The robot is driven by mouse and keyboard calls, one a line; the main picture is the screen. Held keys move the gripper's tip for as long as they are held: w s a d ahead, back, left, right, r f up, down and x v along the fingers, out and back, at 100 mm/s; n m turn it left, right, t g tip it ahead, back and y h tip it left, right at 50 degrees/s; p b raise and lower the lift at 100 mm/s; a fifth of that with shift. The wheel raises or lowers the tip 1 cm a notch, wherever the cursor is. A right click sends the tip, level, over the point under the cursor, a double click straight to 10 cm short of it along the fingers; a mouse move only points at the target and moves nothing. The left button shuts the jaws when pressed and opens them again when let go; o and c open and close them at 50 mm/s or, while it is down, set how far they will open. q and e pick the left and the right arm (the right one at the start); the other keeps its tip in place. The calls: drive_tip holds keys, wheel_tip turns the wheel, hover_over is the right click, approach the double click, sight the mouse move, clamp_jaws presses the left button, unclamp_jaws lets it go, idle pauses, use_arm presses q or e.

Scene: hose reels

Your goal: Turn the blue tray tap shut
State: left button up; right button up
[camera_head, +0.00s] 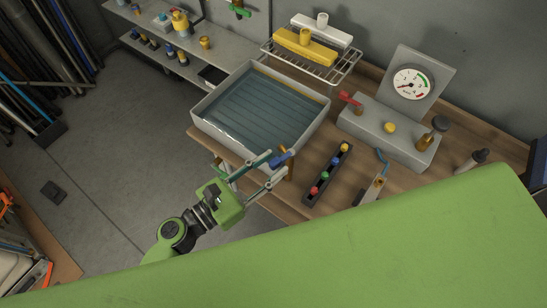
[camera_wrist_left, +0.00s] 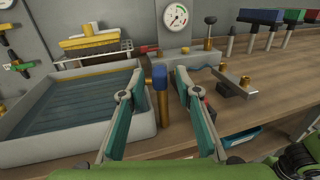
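The tray tap has a blue handle (camera_head: 281,158) and stands at the near right corner of the grey water tray (camera_head: 205,104). In the left wrist view the blue handle (camera_wrist_left: 159,76) shows above its brass body (camera_wrist_left: 164,105), beside the tray wall (camera_wrist_left: 95,131). My left gripper (camera_head: 271,169) is open, its teal fingers pointing at the tap. In the left wrist view the tap appears between the two fingertips (camera_wrist_left: 159,86), with a gap on each side. I cannot tell if either finger touches it. My right gripper is not in view.
A black rack with coloured knobs (camera_head: 322,187) lies right of the tap. A grey block with a red lever (camera_head: 380,127) and a pressure gauge (camera_head: 411,84) stand behind.

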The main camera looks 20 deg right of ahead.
use_arm(q)
drive_tip(key=shift+w+d, duration=0.25)
drive_tip(key=shift+d, duration=0.25)
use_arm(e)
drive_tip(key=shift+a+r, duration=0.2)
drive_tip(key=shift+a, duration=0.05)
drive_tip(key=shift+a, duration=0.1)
use_arm(q)
clamp_jaws()
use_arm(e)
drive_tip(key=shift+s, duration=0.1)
